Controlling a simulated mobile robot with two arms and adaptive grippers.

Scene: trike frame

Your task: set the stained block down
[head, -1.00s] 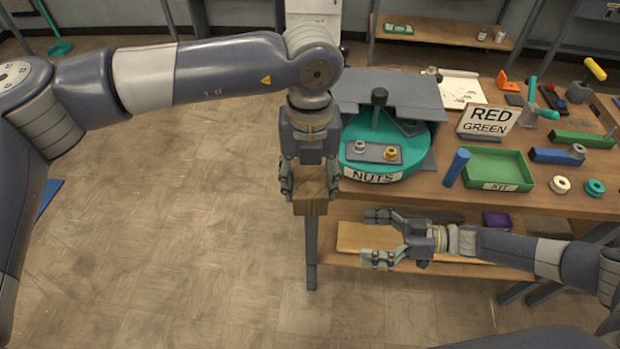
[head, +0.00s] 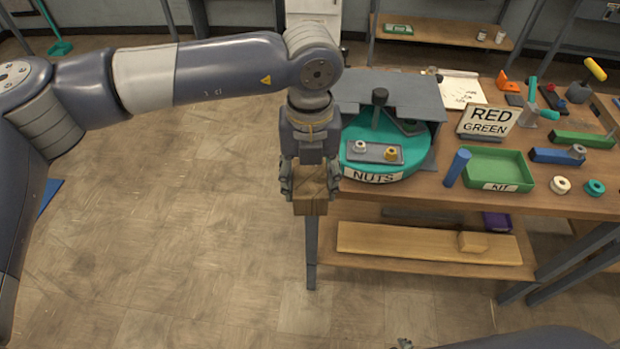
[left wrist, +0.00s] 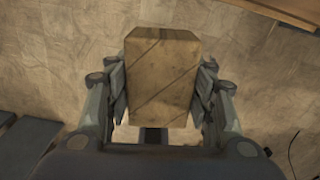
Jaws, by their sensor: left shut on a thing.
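The stained block (head: 311,200) is a brown wooden block with dark streaks. My left gripper (head: 310,183) points down and is shut on it, with a finger on each side. In the left wrist view the block (left wrist: 160,80) sits between the two finger sets, its streaked face showing, with floor behind it. In the head view the block hangs at the left front corner of the workbench (head: 420,195), beside the teal NUTS turntable (head: 372,170). My right gripper is out of view; only bits of my right arm show at the bottom edge.
The lower shelf (head: 350,262) holds a long plank (head: 400,243), a small wooden block (head: 473,242) and a purple box (head: 496,222). On the bench are a green KIT tray (head: 505,165), a blue cylinder (head: 456,167) and a RED/GREEN sign (head: 487,122). Open floor lies left.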

